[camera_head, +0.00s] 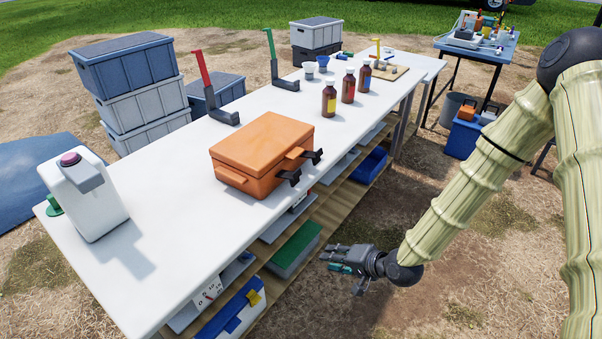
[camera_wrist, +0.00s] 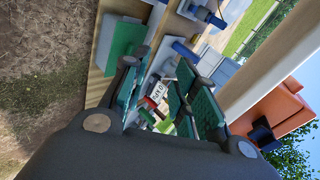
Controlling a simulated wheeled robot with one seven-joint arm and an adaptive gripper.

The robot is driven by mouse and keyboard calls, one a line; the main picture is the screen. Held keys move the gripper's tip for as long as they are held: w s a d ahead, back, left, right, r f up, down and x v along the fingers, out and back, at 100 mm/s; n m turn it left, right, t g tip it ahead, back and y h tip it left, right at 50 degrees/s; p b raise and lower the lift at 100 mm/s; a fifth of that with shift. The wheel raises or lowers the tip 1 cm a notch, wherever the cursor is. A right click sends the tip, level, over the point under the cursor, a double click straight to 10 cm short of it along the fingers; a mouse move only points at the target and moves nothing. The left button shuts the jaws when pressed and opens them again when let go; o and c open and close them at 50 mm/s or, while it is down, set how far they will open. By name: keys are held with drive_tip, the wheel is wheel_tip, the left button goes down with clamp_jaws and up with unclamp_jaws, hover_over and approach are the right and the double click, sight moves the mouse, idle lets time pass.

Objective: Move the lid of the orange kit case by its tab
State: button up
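The orange kit case (camera_head: 262,150) stands on the white table with its lid (camera_head: 266,138) closed. The case also shows at the right of the wrist view (camera_wrist: 272,112), seen from below and tilted.
The white table (camera_head: 150,285) also bears a white jug (camera_head: 85,195), brown bottles (camera_head: 348,87) and two upright holders, red (camera_head: 203,70) and green (camera_head: 270,45). Its lower shelf holds a green box (camera_head: 296,247) and a blue bin (camera_head: 370,165). The ground around my gripper is clear.

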drive_tip(key=w+a+r+t+y+b, duration=0.1)
drive_tip(key=w+r+t+y+b, duration=0.2)
drive_tip(key=w+r, duration=0.45)
drive_tip(key=y+b, duration=0.4)
drive_tip(key=b, duration=0.1)
approach(299, 155)
drive_tip(key=shift+m, duration=0.3)
drive_tip(key=b+x, duration=0.1)
drive_tip(key=x, duration=0.8)
drive_tip(key=shift+w+a, duration=0.1)
drive_tip(key=shift+w, duration=0.1)
clamp_jaws()
